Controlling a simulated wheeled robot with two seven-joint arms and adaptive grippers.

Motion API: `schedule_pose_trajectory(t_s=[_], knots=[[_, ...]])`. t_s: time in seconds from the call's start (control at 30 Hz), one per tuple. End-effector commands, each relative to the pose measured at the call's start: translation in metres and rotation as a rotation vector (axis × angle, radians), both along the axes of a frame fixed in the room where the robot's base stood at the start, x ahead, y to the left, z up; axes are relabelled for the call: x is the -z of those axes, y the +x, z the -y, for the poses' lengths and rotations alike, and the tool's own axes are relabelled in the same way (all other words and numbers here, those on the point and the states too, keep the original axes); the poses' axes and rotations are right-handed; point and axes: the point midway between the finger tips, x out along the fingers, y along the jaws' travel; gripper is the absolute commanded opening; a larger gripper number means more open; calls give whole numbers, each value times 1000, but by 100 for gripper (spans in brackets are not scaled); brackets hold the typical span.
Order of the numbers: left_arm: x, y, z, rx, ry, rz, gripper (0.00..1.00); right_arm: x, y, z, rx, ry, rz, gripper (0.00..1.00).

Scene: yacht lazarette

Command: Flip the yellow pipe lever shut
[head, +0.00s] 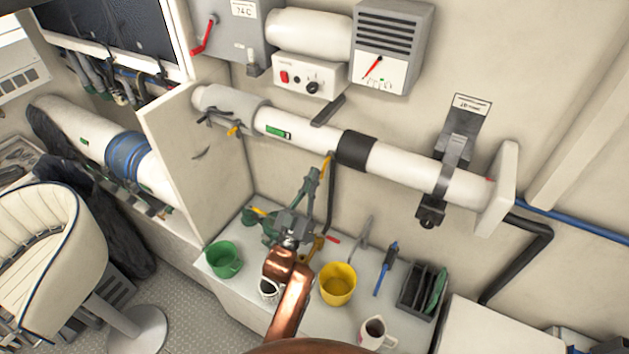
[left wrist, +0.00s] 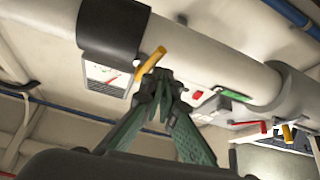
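The white pipe (head: 400,162) runs along the wall in the head view, and its underside (left wrist: 205,42) fills the top of the left wrist view. A short yellow lever (head: 326,165) sticks down from it beside the black collar. It shows slanted in the left wrist view (left wrist: 151,65). My left gripper (head: 314,173) reaches up to the lever, its green fingers converging to closed tips (left wrist: 161,76). The tips are right beside the lever and appear to overlap its lower part; I cannot tell whether they touch. Nothing shows clearly between the fingers. My right gripper is out of view.
A smaller yellow lever (head: 234,130) is at the pipe's left end. A panel (head: 190,150) stands left.

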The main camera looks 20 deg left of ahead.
Motion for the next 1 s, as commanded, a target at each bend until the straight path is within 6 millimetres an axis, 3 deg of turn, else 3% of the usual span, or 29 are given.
schedule_pose_trajectory(t_s=[0.13,0.57,0.83,1.0], knots=[[3,2,1,0,0,-6,0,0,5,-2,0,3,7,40],[3,2,-2,0,1,-9,0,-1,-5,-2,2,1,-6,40],[-9,2,-40,5,5,-2,0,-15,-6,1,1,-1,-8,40],[2,-40,-23,6,-4,-2,0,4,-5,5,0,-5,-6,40]])
